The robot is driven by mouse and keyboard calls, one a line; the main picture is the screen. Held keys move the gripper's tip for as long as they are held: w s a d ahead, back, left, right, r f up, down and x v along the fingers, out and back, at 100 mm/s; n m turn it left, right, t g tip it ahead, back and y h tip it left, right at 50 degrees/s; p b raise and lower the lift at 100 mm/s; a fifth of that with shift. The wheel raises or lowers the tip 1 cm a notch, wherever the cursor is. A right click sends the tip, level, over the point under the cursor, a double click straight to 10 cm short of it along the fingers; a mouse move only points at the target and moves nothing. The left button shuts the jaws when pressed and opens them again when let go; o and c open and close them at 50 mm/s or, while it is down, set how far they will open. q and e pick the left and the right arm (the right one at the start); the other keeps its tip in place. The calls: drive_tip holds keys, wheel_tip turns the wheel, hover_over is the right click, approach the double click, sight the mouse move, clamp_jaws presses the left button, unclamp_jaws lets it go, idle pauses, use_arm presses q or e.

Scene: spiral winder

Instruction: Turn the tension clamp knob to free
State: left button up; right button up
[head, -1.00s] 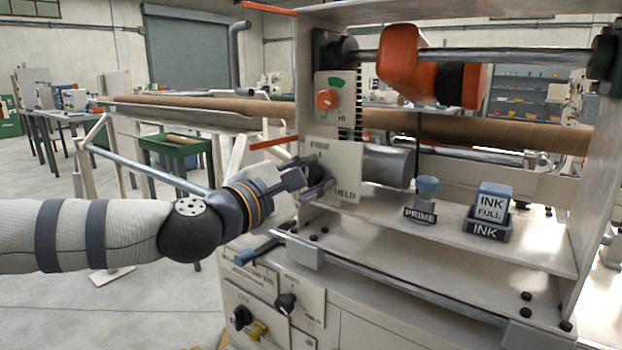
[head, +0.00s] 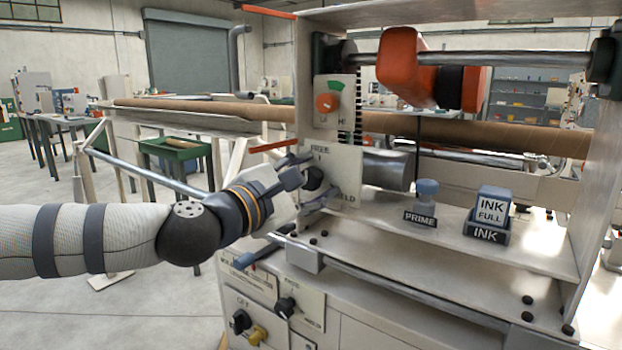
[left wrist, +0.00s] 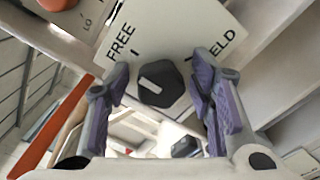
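The tension clamp knob (left wrist: 161,85) is black and faceted, on a white plate (left wrist: 170,25) marked FREE at left and HELD at right in the left wrist view. Its white pointer line lies left of the knob's centre and points toward the FREE side. In the head view the knob (head: 314,178) shows between my left fingers. My left gripper (head: 304,183) is open, one finger on each side of the knob. In the left wrist view the gripper's fingers (left wrist: 162,98) stand apart, with visible gaps to the knob. My right gripper is not in view.
An orange knob (head: 327,102) sits above the plate. Another black knob (head: 285,307) and a yellow one (head: 257,334) are on the lower panel. A PRIME button (head: 427,188) and INK cartridge (head: 493,203) stand to the right. A metal rail (head: 400,281) runs along the front.

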use_arm(q)
drive_tip(key=v, duration=1.2)
